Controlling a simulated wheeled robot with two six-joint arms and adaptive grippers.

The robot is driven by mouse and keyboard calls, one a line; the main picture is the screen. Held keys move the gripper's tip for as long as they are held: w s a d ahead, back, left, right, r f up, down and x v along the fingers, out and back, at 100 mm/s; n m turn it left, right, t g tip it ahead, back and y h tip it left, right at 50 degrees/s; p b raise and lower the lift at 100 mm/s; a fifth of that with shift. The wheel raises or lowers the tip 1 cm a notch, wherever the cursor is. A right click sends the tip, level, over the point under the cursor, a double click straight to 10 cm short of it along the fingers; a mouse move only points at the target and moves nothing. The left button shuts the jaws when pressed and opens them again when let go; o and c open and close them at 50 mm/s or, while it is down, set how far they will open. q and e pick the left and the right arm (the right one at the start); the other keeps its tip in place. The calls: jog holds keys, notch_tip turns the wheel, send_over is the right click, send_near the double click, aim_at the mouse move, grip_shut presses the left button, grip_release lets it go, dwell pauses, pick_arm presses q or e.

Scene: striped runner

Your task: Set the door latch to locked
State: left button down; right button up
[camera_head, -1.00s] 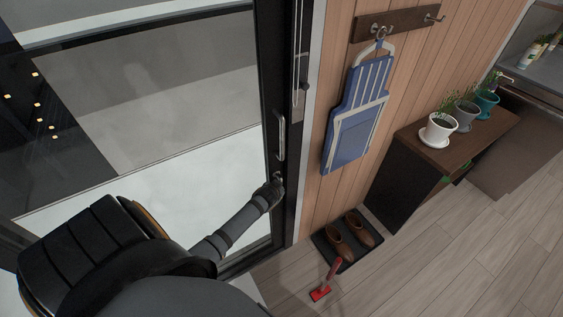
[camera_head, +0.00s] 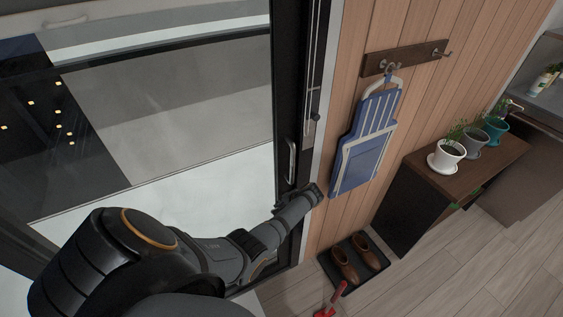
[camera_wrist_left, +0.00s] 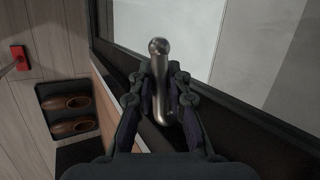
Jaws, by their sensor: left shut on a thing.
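The door latch (camera_wrist_left: 158,48) shows in the left wrist view as a metal lever with a rounded end. My left gripper (camera_wrist_left: 160,85) is shut on it, with one finger on each side of the lever. In the head view my left arm reaches to the dark frame of the glass door (camera_head: 288,115), below the upright door handle (camera_head: 291,160). My wrist hides the latch there, and the fingers cannot be told apart. My right gripper is in neither view.
A blue board (camera_head: 364,140) hangs from a hook rail (camera_head: 404,58) on the wooden wall. Brown shoes (camera_head: 369,252) stand on a dark mat by the wall. A red-headed tool (camera_head: 326,311) lies near them. Potted plants (camera_head: 447,155) stand on a cabinet at the right.

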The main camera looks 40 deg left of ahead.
pick_arm(q)
jog(key=shift+r+m+g+y+b, duration=0.3)
jog(key=shift+g+b, duration=0.2)
jog(key=shift+g, duration=0.2)
jog(key=c, duration=1.5)
grip_release()
jog(key=shift+c, duration=0.2)
jog(key=v, duration=1.2)
jog(key=shift+f, duration=0.15)
